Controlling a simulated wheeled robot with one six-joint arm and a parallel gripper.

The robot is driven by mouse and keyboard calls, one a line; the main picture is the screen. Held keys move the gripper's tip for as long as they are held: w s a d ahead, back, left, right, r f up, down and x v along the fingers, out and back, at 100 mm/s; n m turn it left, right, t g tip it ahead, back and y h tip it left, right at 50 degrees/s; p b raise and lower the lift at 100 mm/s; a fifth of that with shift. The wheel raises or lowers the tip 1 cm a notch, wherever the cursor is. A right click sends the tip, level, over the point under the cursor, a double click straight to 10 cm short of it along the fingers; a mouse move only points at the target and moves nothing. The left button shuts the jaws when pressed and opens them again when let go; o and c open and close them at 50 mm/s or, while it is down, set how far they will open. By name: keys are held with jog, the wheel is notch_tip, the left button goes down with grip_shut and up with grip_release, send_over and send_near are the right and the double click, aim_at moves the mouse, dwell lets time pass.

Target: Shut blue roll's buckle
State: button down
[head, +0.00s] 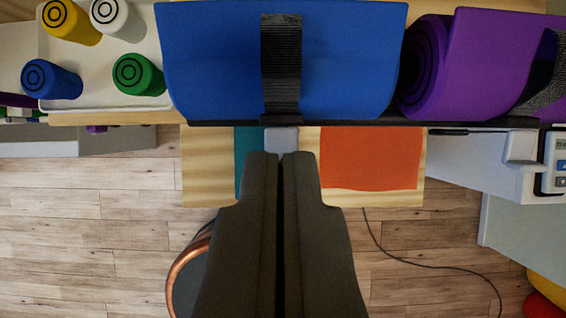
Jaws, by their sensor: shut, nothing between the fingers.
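The blue roll (210,65) lies at the top centre, with a black ribbed strap (281,60) running over its middle. A small light-grey piece (282,138), which looks like the buckle, shows below the strap, in line with it. Whether it is open or latched cannot be seen. My gripper (279,156) points up the picture from the bottom centre. Its two dark fingers are together with nothing between them. Their tips overlap the lower edge of the grey piece; I cannot tell whether they touch it.
A purple roll (480,60) with its own strap lies right of the blue one. A white tray (150,103) with several coloured rolls is at left. An orange sheet (368,158) lies on a wooden surface (208,165) beside my fingers. A cable (420,259) crosses the floor.

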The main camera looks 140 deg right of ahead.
aim_at(282, 136)
jog(key=x, duration=0.9)
jog(key=shift+w+a+f, duration=0.1)
jog(key=shift+f, duration=0.25)
jog(key=shift+s+d, duration=0.7)
jog(key=shift+s, duration=0.3)
jog(key=shift+s+d+f, duration=0.2)
jog(key=shift+s+d, duration=0.25)
jog(key=shift+s, duration=0.2)
jog(key=shift+s+d, duration=0.1)
